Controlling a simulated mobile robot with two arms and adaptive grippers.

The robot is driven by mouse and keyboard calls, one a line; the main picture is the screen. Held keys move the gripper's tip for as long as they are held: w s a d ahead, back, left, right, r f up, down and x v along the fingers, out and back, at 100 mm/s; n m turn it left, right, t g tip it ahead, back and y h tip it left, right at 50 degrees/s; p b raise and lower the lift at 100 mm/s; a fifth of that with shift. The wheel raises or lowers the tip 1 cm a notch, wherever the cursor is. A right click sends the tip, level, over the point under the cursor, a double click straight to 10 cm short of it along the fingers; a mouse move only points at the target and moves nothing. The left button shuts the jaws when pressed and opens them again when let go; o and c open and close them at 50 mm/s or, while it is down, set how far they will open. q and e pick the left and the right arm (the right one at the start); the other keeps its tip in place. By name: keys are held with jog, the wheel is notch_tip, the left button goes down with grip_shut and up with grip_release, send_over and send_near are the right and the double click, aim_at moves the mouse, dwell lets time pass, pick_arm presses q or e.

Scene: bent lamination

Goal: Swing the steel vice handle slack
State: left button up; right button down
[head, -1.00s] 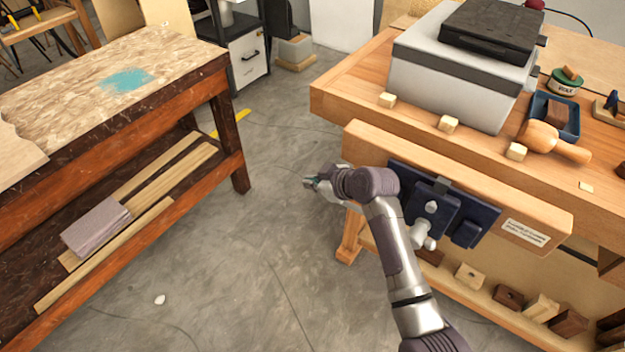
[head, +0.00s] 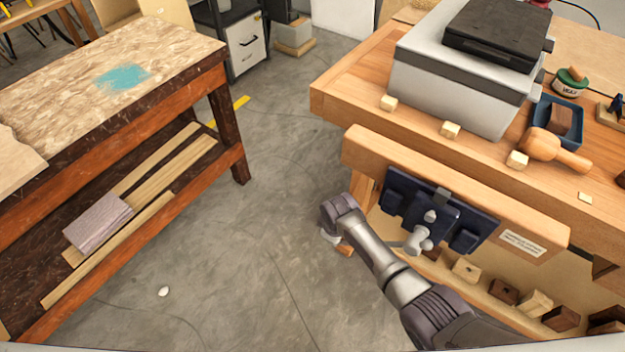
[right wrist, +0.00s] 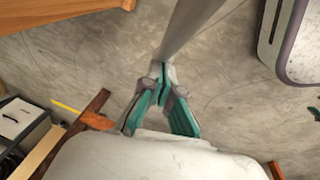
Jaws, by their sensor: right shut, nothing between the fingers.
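The dark blue vice (head: 462,222) is fixed to the front of the wooden workbench on the right in the head view. Its steel handle (head: 417,240) hangs at the vice's front, with a pale knob above it. My left gripper is not in view.
The workbench (head: 350,92) carries a grey machine (head: 455,88), a wooden mallet (head: 545,147) and small blocks. Several wood pieces lie on its lower shelf. A second table (head: 170,50) stands at left. Grey floor (head: 270,220) lies open between them.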

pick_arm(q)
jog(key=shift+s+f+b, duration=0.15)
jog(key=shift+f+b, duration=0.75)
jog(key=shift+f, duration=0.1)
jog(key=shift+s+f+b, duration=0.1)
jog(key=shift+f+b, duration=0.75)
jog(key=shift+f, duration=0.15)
pick_arm(e)
jog(key=s+d+f+g+h, duration=0.4)
jog(key=s+d+f+h, duration=0.2)
jog(key=s+d+f, duration=0.3)
jog(key=shift+s+d+n+g+h, duration=0.3)
jog(key=shift+s+d+g+h, duration=0.15)
jog(key=shift+d, duration=1.8)
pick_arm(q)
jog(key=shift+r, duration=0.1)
pick_arm(e)
jog(key=shift+r, duration=0.1)
